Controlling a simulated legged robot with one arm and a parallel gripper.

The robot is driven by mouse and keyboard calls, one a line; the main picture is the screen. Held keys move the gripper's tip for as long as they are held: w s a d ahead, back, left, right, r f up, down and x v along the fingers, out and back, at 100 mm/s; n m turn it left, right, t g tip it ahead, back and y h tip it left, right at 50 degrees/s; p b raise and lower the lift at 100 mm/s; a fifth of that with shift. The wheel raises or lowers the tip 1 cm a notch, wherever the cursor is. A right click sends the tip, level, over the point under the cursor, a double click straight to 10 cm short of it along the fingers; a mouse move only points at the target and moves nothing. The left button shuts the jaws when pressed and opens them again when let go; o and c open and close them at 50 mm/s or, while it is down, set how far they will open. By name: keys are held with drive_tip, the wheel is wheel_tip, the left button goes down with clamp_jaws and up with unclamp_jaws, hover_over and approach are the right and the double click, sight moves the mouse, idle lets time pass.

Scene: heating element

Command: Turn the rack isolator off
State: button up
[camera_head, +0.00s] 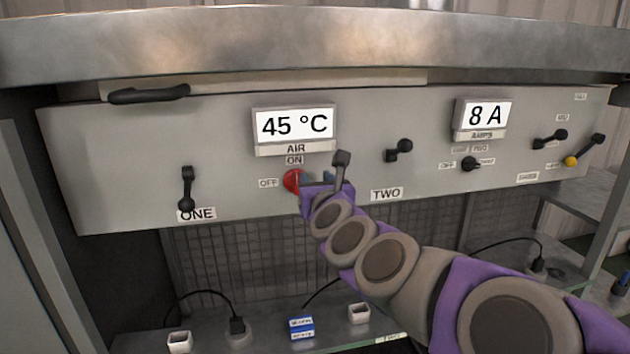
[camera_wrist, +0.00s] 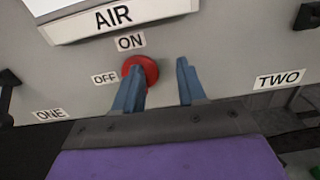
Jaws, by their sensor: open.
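The rack isolator appears to be the round red knob (camera_head: 294,181) on the grey panel (camera_head: 120,150), below the AIR display, with an ON label above it and an OFF label to its left. The red knob also shows in the wrist view (camera_wrist: 149,68). My gripper (camera_wrist: 160,80) is open, with two blue fingers. Its left finger overlaps the lower part of the red knob, and its right finger is to the right of the knob. I cannot tell whether the left finger touches it. The knob's handle and pointing direction are hidden.
The AIR display (camera_head: 295,123) reads 45 °C and the AMPS display (camera_head: 484,114) reads 8 A. Black levers stand out at ONE (camera_head: 187,188) and above TWO (camera_head: 398,150). A yellow-tipped lever (camera_head: 584,151) is at far right. A shelf with small blocks (camera_head: 302,327) lies below.

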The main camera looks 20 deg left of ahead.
sight(296, 177)
drive_tip(key=a, duration=0.1)
drive_tip(key=s+a, duration=0.1)
drive_tip(key=a, duration=0.1)
drive_tip(key=shift+a+f, duration=0.1)
drive_tip(key=shift+a, duration=0.15)
drive_tip(key=shift+w+d, duration=0.15)
drive_tip(key=shift+d, duration=0.05)
drive_tip(key=c, duration=0.4)
drive_tip(key=shift+a, duration=0.3)
clamp_jaws()
